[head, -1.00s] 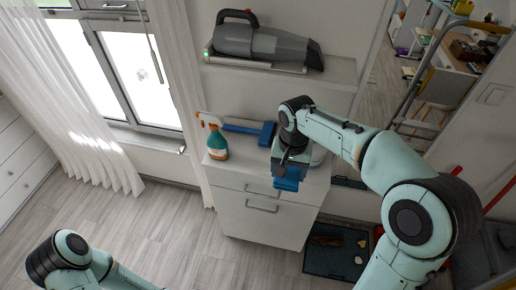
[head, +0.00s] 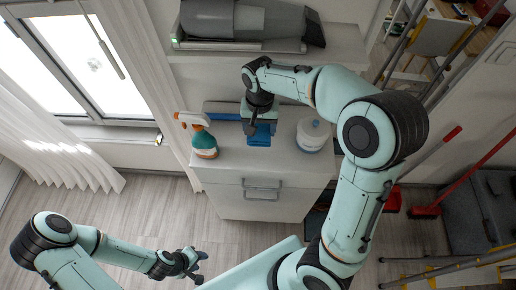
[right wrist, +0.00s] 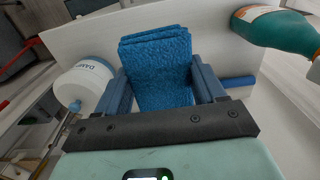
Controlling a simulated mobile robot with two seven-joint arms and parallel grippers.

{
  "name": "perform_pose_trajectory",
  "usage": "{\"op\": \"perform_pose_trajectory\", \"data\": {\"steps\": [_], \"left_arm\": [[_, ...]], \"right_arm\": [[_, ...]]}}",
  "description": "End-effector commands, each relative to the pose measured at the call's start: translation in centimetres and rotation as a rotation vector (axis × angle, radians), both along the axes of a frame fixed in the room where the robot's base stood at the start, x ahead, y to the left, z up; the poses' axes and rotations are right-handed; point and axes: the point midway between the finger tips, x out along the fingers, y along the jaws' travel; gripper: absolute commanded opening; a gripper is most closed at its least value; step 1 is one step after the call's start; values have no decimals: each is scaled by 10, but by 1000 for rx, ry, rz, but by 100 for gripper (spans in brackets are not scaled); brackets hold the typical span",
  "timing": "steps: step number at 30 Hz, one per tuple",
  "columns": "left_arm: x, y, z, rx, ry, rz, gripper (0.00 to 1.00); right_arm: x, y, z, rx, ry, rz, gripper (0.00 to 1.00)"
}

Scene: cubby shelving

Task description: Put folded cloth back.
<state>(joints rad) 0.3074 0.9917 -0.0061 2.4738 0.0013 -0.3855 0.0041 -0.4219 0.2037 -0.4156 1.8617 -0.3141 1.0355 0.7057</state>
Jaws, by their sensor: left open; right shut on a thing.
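The folded cloth (head: 259,136) is a small blue, layered textile. My right gripper (head: 257,120) is shut on it, with the cloth over the white cabinet top between the spray bottle and the white tub. In the right wrist view the cloth (right wrist: 158,62) sits between the two fingers and sticks out past them. I cannot tell whether it touches the cabinet top. My left gripper (head: 198,268) is open and empty, low over the floor in front of the cabinet.
An orange-and-green spray bottle (head: 203,142) stands left on the cabinet top (head: 233,160); a white tub (head: 313,135) stands right. A blue-grey long item (head: 222,108) lies behind the cloth. A shelf above holds a grey handheld vacuum (head: 245,20). A red broom (head: 425,211) stands at right.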

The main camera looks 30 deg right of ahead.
Motion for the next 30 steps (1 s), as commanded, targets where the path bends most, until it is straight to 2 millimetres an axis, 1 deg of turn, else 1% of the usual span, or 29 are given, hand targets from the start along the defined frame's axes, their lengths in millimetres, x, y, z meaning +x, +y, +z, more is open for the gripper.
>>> {"op": "perform_pose_trajectory", "data": {"steps": [1,3,6,9,12,16,21,24,30], "left_arm": [[-3,0,-3,0,3,0,43],[-5,0,-4,0,6,0,43],[-7,0,-6,0,8,1,43],[-8,0,-8,0,9,0,43],[-9,0,-8,0,10,0,43],[-9,0,-9,0,10,0,43],[-12,0,-11,0,12,0,43],[-12,0,-12,0,13,0,43],[-12,0,-11,0,13,0,43]], "right_arm": [[-2,0,-17,-2,8,-1,41],[-2,-1,-35,-1,8,-3,41],[-1,0,-60,-1,5,-1,41],[-1,-1,-79,-1,4,-1,41],[0,0,-90,-1,1,-1,41],[1,0,-99,0,0,-2,41],[0,0,-126,-1,3,-1,41],[0,0,-135,0,0,-1,41],[1,0,-136,1,-3,-1,41]]}}
